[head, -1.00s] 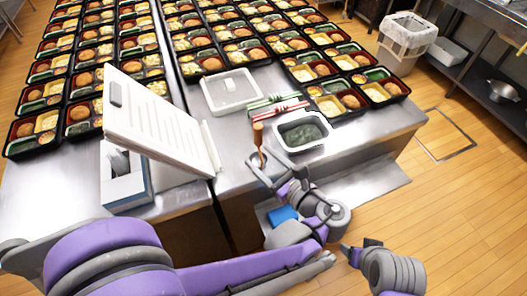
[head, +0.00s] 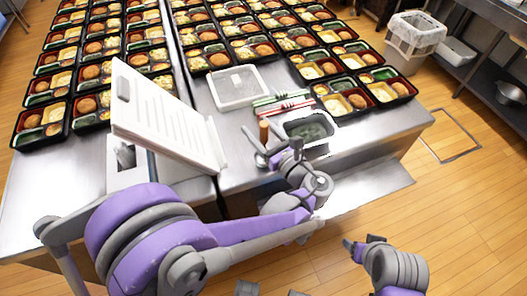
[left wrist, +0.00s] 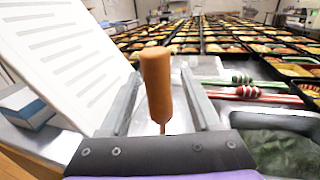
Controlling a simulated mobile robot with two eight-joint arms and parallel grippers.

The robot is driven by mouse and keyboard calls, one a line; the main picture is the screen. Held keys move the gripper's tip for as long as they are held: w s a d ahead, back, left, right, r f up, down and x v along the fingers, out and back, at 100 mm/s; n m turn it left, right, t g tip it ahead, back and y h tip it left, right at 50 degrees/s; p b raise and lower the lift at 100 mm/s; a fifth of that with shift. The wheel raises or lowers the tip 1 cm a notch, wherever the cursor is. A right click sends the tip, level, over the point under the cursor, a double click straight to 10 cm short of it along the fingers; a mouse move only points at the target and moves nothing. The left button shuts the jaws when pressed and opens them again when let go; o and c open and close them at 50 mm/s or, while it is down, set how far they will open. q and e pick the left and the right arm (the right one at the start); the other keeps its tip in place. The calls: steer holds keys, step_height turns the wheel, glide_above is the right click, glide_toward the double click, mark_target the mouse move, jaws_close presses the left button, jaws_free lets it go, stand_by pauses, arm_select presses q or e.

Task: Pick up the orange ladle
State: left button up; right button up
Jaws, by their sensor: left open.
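The orange ladle (head: 264,132) stands near the front edge of the steel table, its orange-brown handle pointing up. The handle also shows large in the left wrist view (left wrist: 157,85). My left gripper (head: 262,150) is open, with one finger on each side of the handle in the left wrist view. Gaps show between the handle and both fingers there. The ladle's lower end is mostly hidden by the gripper.
A tub of dark green food (head: 309,143) stands close on the right. Several rows of bento trays (head: 352,114) fill the table farther back.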

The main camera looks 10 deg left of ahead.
arm_select(q)
steer(key=shift+w+a, duration=0.2)
steer(key=shift+a, duration=0.1)
jaws_close()
stand_by(1.2)
